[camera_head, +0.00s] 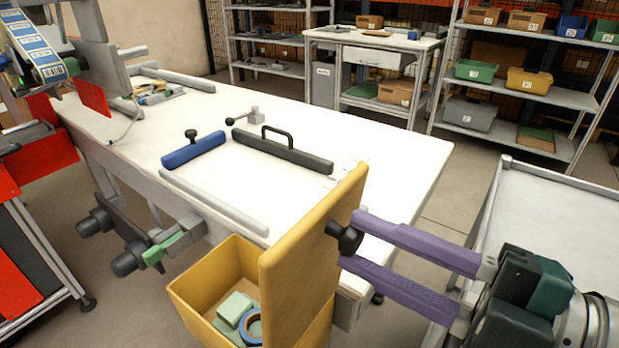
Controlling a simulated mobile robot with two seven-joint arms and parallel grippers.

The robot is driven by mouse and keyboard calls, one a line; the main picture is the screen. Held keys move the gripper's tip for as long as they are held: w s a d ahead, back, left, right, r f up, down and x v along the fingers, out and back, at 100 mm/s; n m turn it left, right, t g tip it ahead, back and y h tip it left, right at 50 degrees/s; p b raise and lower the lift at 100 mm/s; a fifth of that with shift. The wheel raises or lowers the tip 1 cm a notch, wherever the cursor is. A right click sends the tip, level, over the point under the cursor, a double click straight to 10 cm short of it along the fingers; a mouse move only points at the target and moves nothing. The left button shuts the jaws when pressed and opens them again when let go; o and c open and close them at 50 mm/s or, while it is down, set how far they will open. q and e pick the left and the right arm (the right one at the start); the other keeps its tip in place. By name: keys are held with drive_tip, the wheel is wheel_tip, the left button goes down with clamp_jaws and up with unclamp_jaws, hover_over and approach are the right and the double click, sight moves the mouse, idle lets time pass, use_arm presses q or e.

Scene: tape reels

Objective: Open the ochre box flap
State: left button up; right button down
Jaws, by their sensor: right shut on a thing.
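The ochre box (202,300) is at the bottom middle, beside the front edge of the white table. Its flap (312,255) stands raised and close to upright on the box's right side, so the box is open at the top. Pale green blocks and a blue tape ring (250,327) show inside. A black knob (340,232) sits on the flap's right face. My right gripper (350,240) comes in from the right, its two purple fingers shut on this knob. My left gripper is not in view.
The white table (400,195) carries a blue bar (193,150), a dark bar with a handle (282,150) and a grey bar (214,200). A green-handled clamp (172,245) juts from its front edge. A grey cart (550,210) stands at right.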

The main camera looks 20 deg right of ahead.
drive_tip(key=c, duration=0.9)
unclamp_jaws()
drive_tip(key=shift+s+d+f, duration=0.1)
drive_tip(key=shift+d+f, duration=0.05)
drive_tip(key=shift+f, duration=0.3)
drive_tip(key=o, duration=0.3)
drive_tip(key=shift+r, duration=0.15)
drive_tip(key=v, duration=0.9)
drive_tip(key=shift+s+d, duration=0.25)
drive_tip(key=shift+s, duration=0.1)
